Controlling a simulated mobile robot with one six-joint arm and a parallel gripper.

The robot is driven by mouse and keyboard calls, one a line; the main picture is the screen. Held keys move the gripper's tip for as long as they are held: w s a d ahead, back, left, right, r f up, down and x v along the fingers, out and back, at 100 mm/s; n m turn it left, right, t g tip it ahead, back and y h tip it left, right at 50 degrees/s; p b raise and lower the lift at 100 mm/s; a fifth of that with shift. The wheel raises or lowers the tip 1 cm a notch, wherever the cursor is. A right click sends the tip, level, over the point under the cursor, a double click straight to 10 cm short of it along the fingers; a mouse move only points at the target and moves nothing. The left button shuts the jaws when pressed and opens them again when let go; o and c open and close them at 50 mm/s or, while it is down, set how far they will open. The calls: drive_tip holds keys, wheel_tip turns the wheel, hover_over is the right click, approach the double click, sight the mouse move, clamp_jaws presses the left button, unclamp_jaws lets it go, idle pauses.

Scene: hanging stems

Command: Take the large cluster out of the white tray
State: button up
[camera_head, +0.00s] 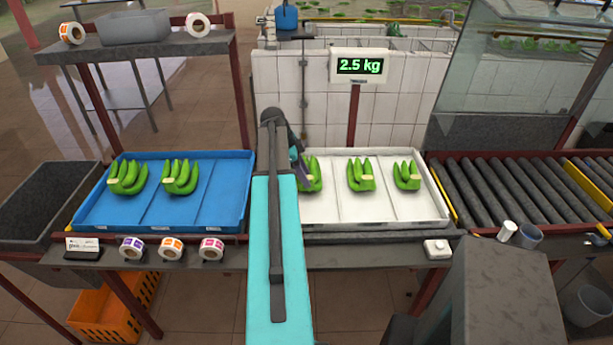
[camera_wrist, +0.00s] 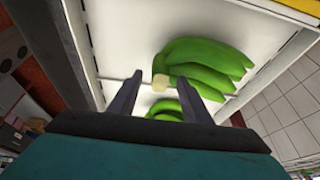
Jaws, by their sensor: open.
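The white tray (camera_head: 388,209) holds three green banana clusters in a row. The left cluster (camera_head: 314,177) is partly hidden behind my arm; the middle cluster (camera_head: 361,177) and the right cluster (camera_head: 407,177) are in full view. The right one looks smallest; the left one's full size is hidden. My gripper (camera_wrist: 158,92) is open over the white tray, beside the left cluster in the head view. In the wrist view a banana cluster (camera_wrist: 210,62) lies just past the fingertips, its pale crown near the right finger. More green fruit (camera_wrist: 168,108) shows between the fingers.
A blue tray (camera_head: 219,209) with two clusters stands on the left. A scale display (camera_head: 360,66) reading 2.5 kg stands on a post behind the white tray. A roller conveyor (camera_head: 505,190) lies on the right. Label rolls (camera_head: 171,248) line the front edge.

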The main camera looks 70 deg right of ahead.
drive_tip(key=shift+c, duration=0.4)
clamp_jaws()
drive_tip(key=shift+r, duration=0.3)
drive_tip(key=shift+d+r+b, duration=0.1)
drive_tip(key=shift+r+b, duration=0.95)
drive_tip(key=shift+r, duration=0.3)
drive_tip(key=s+a+r+b, duration=0.1)
drive_tip(key=a+b, duration=0.4)
drive_tip(key=a, duration=1.1)
drive_tip(key=shift+s+r, duration=0.4)
drive_tip(key=shift+s, duration=0.05)
